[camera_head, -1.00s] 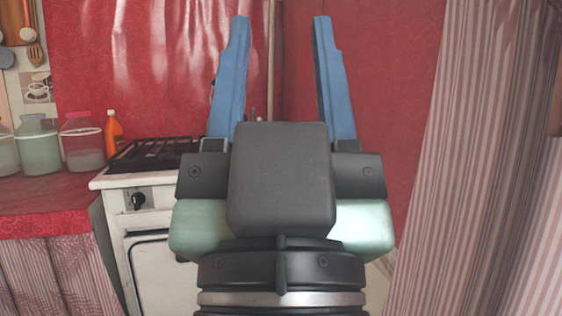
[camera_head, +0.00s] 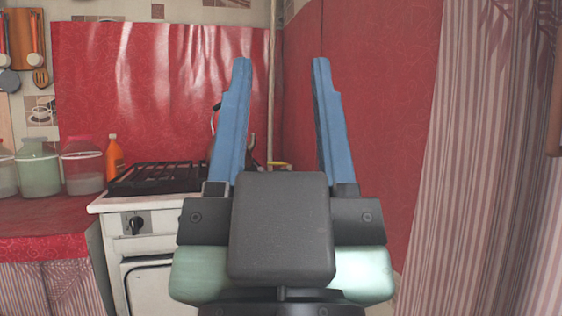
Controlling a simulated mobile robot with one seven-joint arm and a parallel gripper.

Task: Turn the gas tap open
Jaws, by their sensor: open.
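My gripper (camera_head: 280,62) is in the middle of the head view, its two blue fingers apart and pointing up and away, with nothing between them. A small yellow piece (camera_head: 279,165) shows low between the fingers, beyond the gripper body. It looks like the gas tap's handle, but it is small and partly hidden, so I cannot tell its turn position. A thin pipe (camera_head: 272,50) runs down the wall corner above it. The gripper is nearer to me than the yellow piece and does not visibly touch it.
A white gas stove (camera_head: 120,205) with a black grate (camera_head: 150,178) stands to the left, a kettle (camera_head: 214,121) partly behind the left finger. Jars (camera_head: 82,170) and an orange bottle (camera_head: 114,155) stand on the red counter (camera_head: 40,220). A striped curtain (camera_head: 480,200) hangs at right.

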